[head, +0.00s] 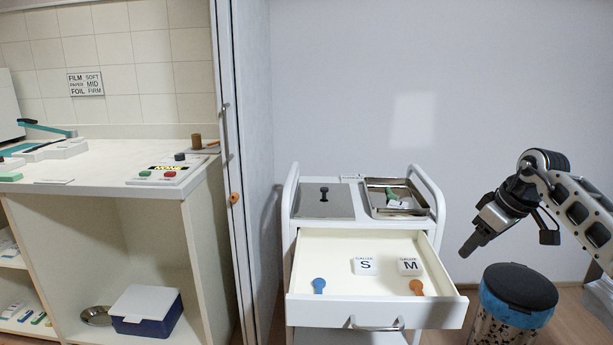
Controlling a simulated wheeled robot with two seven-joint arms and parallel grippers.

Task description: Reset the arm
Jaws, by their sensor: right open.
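My right arm comes in from the right edge of the head view. Its gripper (471,247) points down and to the left. It is open and holds nothing that I can see. It hangs in the air to the right of the white trolley (437,196), above and left of a bin with a dark lid (521,286). My left gripper is not in view.
The trolley's drawer (375,311) is pulled out, with S (365,266) and M (410,266) blocks, a blue piece (319,285) and an orange piece (416,287) inside. A metal tray (424,211) sits on top. A counter (110,151) stands left.

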